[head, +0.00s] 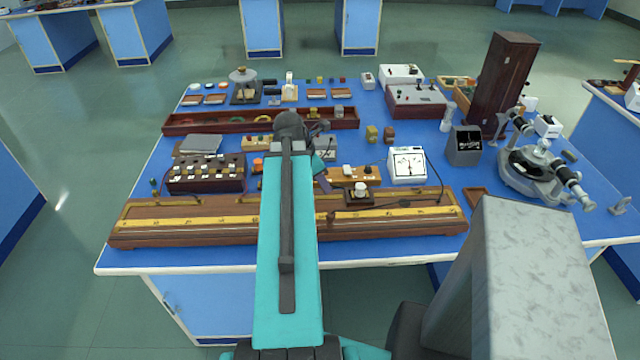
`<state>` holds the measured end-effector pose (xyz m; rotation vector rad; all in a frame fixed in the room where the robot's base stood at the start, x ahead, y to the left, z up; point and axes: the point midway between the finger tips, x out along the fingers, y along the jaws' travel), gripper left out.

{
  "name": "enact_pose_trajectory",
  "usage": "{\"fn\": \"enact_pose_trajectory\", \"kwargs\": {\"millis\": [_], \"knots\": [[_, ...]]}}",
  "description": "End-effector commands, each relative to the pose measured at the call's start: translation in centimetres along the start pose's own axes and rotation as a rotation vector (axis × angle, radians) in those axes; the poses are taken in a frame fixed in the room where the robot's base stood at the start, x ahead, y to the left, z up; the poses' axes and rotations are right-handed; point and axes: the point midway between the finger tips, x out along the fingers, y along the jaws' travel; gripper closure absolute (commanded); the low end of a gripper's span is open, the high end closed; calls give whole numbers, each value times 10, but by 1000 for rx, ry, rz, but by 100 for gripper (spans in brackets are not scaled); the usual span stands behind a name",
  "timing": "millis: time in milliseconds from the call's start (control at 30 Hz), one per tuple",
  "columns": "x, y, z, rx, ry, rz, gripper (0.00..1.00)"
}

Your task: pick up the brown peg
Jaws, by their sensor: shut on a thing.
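My gripper (319,127) is past the end of my teal and black arm, over the middle of the blue bench, and mostly hidden behind the wrist. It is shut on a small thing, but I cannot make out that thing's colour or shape. I cannot pick out the brown peg for sure. A small red-brown block (389,133) stands on the bench right of my gripper, beside an olive block (371,133).
A long wooden rail board (180,222) lies along the bench's front edge. A long open red-brown tray (205,122) lies behind it. A white meter (407,165), a tall brown cabinet (503,80) and a spectrometer (540,170) stand to the right. Bare blue bench shows around (430,140).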

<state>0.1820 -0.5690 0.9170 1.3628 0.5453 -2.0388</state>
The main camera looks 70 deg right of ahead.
Motion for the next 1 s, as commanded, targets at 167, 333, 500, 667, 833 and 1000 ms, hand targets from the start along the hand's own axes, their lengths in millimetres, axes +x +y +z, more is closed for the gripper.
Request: {"fn": "enact_pose_trajectory", "kwargs": {"millis": [167, 333, 500, 667, 833, 1000], "knots": [[4, 0, -1, 0, -2, 1, 100], [5, -2, -1, 1, -3, 1, 100], [4, -4, 0, 0, -3, 1, 100], [4, -7, 0, 0, -4, 1, 100], [3, -10, -1, 0, -3, 1, 100], [3, -14, -2, 0, -3, 1, 100]]}}
